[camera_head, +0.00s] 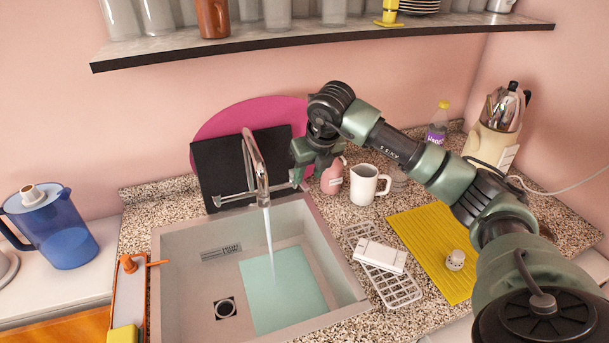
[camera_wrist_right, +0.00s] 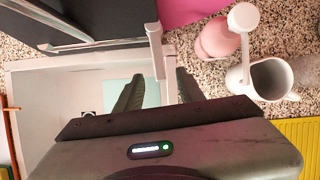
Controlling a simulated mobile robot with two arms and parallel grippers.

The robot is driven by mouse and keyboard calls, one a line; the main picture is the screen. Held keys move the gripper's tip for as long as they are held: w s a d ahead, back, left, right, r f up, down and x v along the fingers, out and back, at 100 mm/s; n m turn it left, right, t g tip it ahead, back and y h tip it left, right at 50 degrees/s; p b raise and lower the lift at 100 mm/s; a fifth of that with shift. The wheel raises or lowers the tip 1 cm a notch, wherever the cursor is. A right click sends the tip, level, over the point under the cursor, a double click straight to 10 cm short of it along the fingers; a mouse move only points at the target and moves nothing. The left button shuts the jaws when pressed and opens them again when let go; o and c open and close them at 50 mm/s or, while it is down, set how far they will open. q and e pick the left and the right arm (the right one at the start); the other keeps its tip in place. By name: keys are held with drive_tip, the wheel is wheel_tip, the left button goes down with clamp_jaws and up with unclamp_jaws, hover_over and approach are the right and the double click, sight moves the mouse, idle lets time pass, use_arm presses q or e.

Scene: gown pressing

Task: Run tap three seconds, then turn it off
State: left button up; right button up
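The chrome tap (camera_head: 256,165) stands at the back edge of the stone-coloured sink (camera_head: 180,270). A stream of water (camera_head: 269,240) runs from its spout down into the basin. My right gripper (camera_head: 297,178) is just right of the spout, by the right end of the tap's crossbar. In the right wrist view, the two dark fingers of my right gripper (camera_wrist_right: 158,92) are spread apart. A pale tap handle (camera_wrist_right: 163,50) reaches down between them; whether a finger touches it I cannot tell. My left gripper is out of view.
A pink soap bottle (camera_head: 332,175) and a white jug (camera_head: 366,184) stand close to the right of my gripper. A black board (camera_head: 215,165) leans behind the tap. A shelf (camera_head: 330,38) hangs above. A blue pitcher (camera_head: 60,235) stands at left.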

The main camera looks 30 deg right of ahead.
sight(304, 183)
drive_tip(key=x, duration=0.3)
drive_tip(key=shift+w+f, duration=0.15)
drive_tip(key=shift+f, duration=0.2)
clamp_jaws()
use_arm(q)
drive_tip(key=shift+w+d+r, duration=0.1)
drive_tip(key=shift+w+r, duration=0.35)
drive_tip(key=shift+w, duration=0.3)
use_arm(e)
drive_tip(key=shift+w, duration=0.1)
idle(0.3)
